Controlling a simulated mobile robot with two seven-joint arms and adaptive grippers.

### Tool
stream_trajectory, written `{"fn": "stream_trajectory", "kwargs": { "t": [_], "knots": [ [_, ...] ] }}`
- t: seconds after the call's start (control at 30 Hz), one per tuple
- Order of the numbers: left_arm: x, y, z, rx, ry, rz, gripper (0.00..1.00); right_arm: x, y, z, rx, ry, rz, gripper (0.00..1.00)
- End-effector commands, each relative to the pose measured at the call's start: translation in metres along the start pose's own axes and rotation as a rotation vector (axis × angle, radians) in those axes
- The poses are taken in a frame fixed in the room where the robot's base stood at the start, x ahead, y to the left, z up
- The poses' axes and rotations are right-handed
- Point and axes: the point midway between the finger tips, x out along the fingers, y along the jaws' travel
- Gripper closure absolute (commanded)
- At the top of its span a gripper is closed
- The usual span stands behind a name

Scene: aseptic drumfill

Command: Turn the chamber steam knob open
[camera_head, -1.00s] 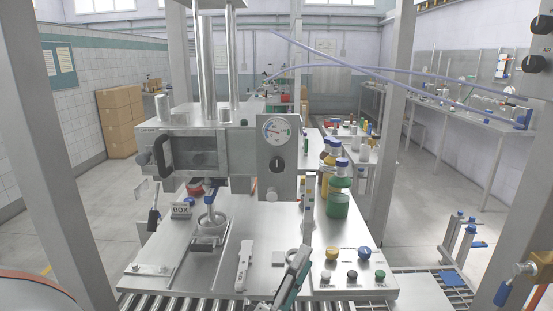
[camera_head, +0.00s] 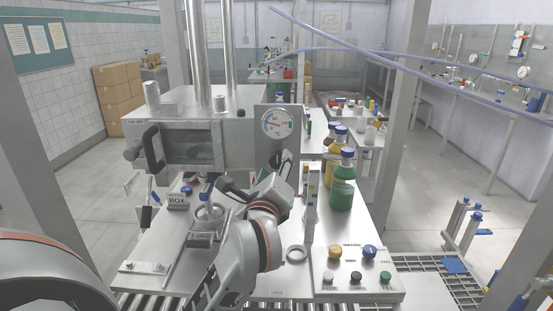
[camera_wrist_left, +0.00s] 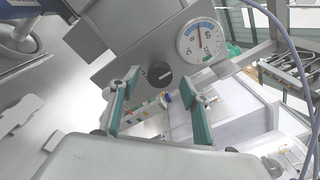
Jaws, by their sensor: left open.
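The steam knob (camera_wrist_left: 158,73) is a round black knob with a light mark on its face. It sits on the grey metal panel (camera_wrist_left: 140,58) beside the round gauge (camera_wrist_left: 202,41) in the left wrist view. My left gripper (camera_wrist_left: 164,84) is open, its two teal-lined fingers apart on either side of the knob in that view. I cannot tell whether they touch it. In the head view my left gripper (camera_head: 283,178) is just below the gauge (camera_head: 277,123), and the arm hides the knob. My right gripper is not in view.
A steel chamber (camera_head: 195,140) with a dark handle stands left of the panel. Bottles with blue caps, including a green one (camera_head: 342,190), stand to the right. A button box (camera_head: 358,283) is at the front right. A blue hose (camera_head: 420,55) crosses above.

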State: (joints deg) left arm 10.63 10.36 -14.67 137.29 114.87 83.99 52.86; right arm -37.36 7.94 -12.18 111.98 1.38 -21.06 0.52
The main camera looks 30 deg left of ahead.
Motion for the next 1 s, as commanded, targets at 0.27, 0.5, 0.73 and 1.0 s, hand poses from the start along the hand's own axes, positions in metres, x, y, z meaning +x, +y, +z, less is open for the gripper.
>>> {"fn": "stream_trajectory", "kwargs": {
  "t": [0.27,0.5,0.73,1.0],
  "knots": [
    [0.034,0.0,0.001,0.003,-0.003,0.001,0.53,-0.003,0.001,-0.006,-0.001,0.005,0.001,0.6],
    [0.039,0.001,0.001,0.003,-0.003,0.0,0.53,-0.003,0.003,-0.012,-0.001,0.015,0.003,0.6],
    [0.039,0.001,0.001,0.003,-0.003,0.001,0.82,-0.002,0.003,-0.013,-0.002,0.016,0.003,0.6],
    [0.039,0.0,0.001,0.008,-0.002,0.001,0.92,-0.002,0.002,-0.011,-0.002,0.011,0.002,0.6]
  ]
}}
